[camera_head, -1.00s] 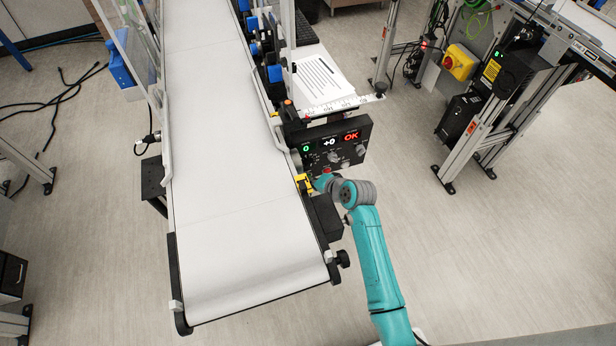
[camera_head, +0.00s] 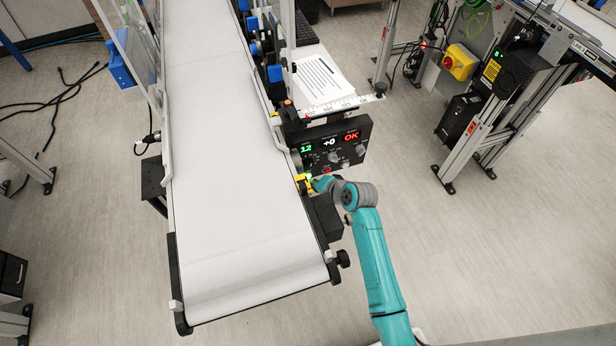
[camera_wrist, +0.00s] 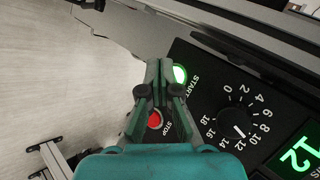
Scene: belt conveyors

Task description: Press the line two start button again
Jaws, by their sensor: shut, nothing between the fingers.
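A red stop button (camera_wrist: 154,119) shows between the finger links. The control panel (camera_head: 352,158) hangs at the right side of the conveyor and its left display reads 12. In the head view my arm reaches to the panel's lower left, and the fingers are too small to make out.
A speed dial (camera_wrist: 233,123) is beside the buttons. The white conveyor belt (camera_head: 235,210) lies left of my arm, with its frame close to the wrist. A second machine with a yellow-and-red emergency stop (camera_head: 459,62) stands at the right. The floor between is clear.

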